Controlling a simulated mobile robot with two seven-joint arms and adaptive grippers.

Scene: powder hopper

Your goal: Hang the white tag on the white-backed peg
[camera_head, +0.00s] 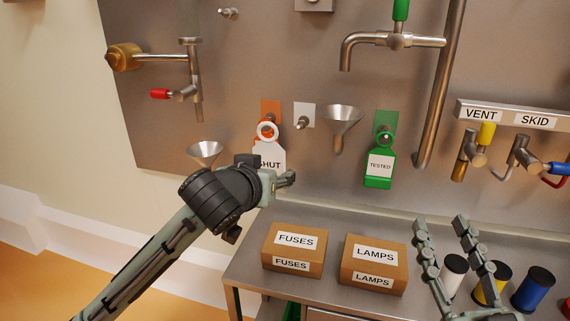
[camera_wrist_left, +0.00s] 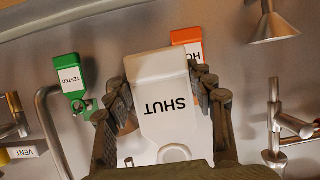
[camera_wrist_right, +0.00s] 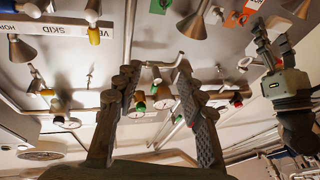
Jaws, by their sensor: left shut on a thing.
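The white tag (camera_head: 270,157) reads SHUT and has a ring at its top. My left gripper (camera_head: 288,179) is shut on it in front of the panel. In the left wrist view the tag (camera_wrist_left: 165,90) sits between both fingers, its lettering upside down. The white-backed peg (camera_head: 303,121) is bare, just right of the tag's ring in the head view. An orange tag (camera_wrist_left: 188,42) is partly hidden behind the white tag, below the orange backing plate (camera_head: 270,107). My right gripper (camera_head: 441,222) is open and empty over the bench's right part.
A green TESTED tag (camera_head: 379,168) hangs on the green-backed peg. A steel funnel (camera_head: 341,117) stands out between the white and green plates; another funnel (camera_head: 205,151) is left. FUSES (camera_head: 294,250) and LAMPS (camera_head: 373,264) boxes and several spools (camera_head: 533,290) stand on the bench.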

